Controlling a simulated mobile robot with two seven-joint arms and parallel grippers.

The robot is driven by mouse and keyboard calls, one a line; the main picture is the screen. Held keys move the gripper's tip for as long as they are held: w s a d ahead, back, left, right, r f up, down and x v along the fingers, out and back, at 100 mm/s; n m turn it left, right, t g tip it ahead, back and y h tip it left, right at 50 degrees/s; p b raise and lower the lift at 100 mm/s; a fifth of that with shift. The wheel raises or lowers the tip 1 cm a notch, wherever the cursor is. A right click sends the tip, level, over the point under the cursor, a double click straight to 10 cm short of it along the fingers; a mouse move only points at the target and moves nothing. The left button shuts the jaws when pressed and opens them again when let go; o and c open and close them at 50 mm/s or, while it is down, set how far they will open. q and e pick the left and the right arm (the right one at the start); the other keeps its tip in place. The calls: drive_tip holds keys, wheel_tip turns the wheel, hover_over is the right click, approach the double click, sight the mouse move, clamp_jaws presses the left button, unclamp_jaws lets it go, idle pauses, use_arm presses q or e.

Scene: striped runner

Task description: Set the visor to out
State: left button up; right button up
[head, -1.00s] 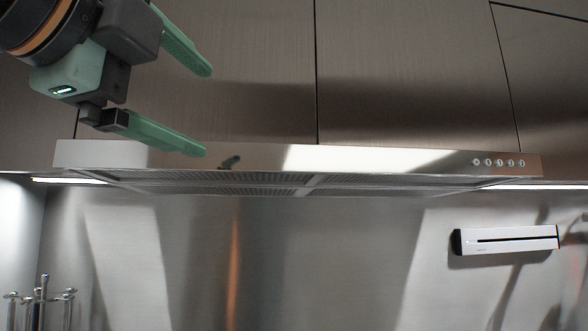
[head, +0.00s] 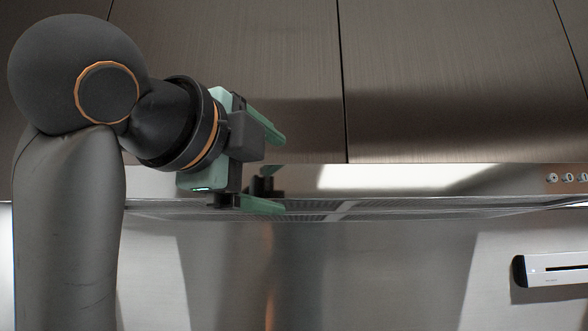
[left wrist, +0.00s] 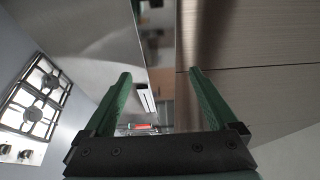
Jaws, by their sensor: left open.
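The visor (head: 420,180) is the long, shiny metal front strip of the range hood under the cabinets in the head view. It looks close to flush with the hood; I cannot tell how far out it is. My left gripper (head: 283,176) is open at the strip's left part, one finger above it and one at its lower edge. In the left wrist view, the open fingers (left wrist: 160,75) stand on either side of the strip's line, with nothing visibly clamped. My right gripper is in neither view.
Cabinet doors (head: 440,80) hang just above the hood. Round buttons (head: 568,177) sit at the strip's right end. A white wall device (head: 555,270) is at lower right. The left wrist view shows a cooktop (left wrist: 38,100) below.

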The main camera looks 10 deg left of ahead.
sight(293, 181)
use_arm(q)
drive_tip(key=w, duration=0.3)
drive_tip(key=w+d+p, duration=0.1)
drive_tip(key=w, duration=0.1)
drive_tip(key=shift+w, duration=0.2)
clamp_jaws()
idle(0.6)
